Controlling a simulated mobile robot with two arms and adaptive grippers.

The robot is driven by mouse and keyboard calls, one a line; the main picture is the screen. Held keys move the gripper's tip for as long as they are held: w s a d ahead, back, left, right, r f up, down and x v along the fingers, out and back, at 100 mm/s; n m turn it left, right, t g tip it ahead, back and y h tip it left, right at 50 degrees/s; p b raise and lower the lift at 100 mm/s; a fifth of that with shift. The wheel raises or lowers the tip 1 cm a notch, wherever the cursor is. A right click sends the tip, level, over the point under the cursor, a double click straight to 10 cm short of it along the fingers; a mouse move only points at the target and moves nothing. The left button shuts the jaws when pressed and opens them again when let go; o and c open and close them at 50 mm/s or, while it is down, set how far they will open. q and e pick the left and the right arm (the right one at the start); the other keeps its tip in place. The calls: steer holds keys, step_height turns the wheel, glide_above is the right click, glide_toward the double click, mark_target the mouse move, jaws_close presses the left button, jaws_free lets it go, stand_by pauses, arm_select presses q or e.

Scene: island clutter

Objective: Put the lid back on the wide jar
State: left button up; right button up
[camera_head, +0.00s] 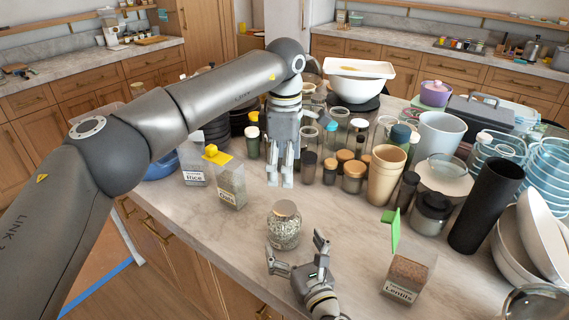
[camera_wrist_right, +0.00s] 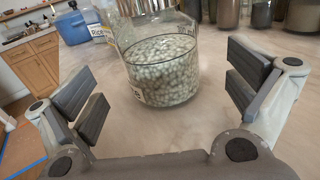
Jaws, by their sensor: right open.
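A glass jar of pale beans (camera_head: 283,232) stands upright on the island near the front edge. It has a brownish round top; I cannot tell whether that is a seated lid. My right gripper (camera_head: 296,246) is open just in front of this jar. In the right wrist view the jar (camera_wrist_right: 162,70) stands ahead between the spread fingers, apart from them, with its top cut off. My left gripper (camera_head: 281,184) points down behind the jar, with its fingers close together; I cannot tell whether it is shut. No loose lid is clearly identifiable.
The Lentils container (camera_head: 408,280) has a raised green lid, to the right. A yellow-topped container (camera_head: 230,183) and the Rice container (camera_head: 194,168) stand left. Several jars, cups and a black cylinder (camera_head: 486,205) crowd behind and right. Some front counter is clear.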

steer(key=v, duration=0.5)
steer(key=shift+s+d, duration=0.1)
